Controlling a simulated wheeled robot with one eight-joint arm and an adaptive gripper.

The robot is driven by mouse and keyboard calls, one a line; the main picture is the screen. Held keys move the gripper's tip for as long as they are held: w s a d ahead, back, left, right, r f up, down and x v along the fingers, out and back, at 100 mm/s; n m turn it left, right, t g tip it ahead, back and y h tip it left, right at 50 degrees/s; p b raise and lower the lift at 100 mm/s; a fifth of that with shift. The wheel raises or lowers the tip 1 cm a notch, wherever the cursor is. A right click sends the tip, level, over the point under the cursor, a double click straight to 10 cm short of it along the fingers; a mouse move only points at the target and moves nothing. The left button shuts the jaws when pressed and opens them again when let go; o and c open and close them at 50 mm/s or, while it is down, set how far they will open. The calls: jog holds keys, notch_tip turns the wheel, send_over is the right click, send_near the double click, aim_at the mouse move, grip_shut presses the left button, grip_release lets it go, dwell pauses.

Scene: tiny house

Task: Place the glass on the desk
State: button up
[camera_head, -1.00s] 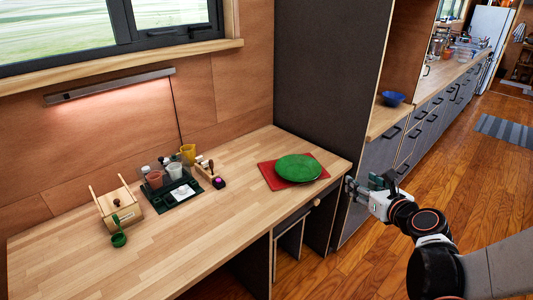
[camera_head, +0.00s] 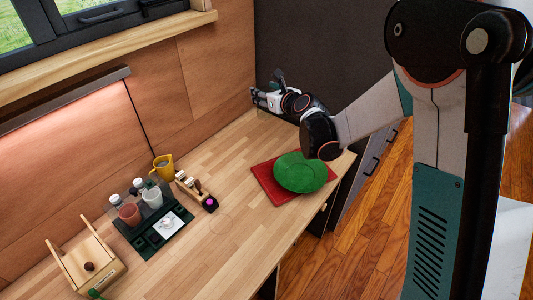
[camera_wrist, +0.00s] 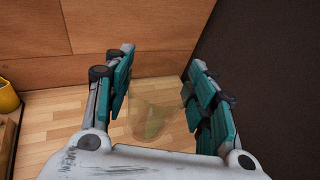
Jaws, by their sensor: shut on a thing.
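The desk (camera_head: 232,245) is a light wooden top along the panelled wall. My gripper (camera_head: 256,97) is over its far corner, by the wooden wall and the dark side panel. In the wrist view my gripper (camera_wrist: 160,72) has its teal fingers on both sides of a see-through glass (camera_wrist: 152,122), shut on it. The glass is faint, with wood grain showing through. The desk also shows below it in the wrist view (camera_wrist: 52,115). I cannot tell whether the glass touches the desk. In the head view the glass cannot be made out.
A green plate (camera_head: 300,172) lies on a red mat (camera_head: 268,183) near my arm. A yellow mug (camera_head: 163,168), a stamp holder (camera_head: 197,190), a dark tray (camera_head: 150,228) with cups and a wooden box (camera_head: 85,262) stand leftward. The desk's far corner and front middle are clear.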

jog(key=shift+w+a+f, duration=0.1)
jog(key=shift+w+a, duration=0.1)
jog(key=shift+a, duration=0.3)
jog(key=shift+w+a+f, duration=0.1)
jog(key=shift+w+a, duration=0.1)
jog(key=shift+a, duration=0.25)
jog(key=shift+f+b, duration=3.7)
jog(key=shift+f, duration=5.95)
jog(key=shift+r, duration=0.1)
jog(key=o, duration=1.5)
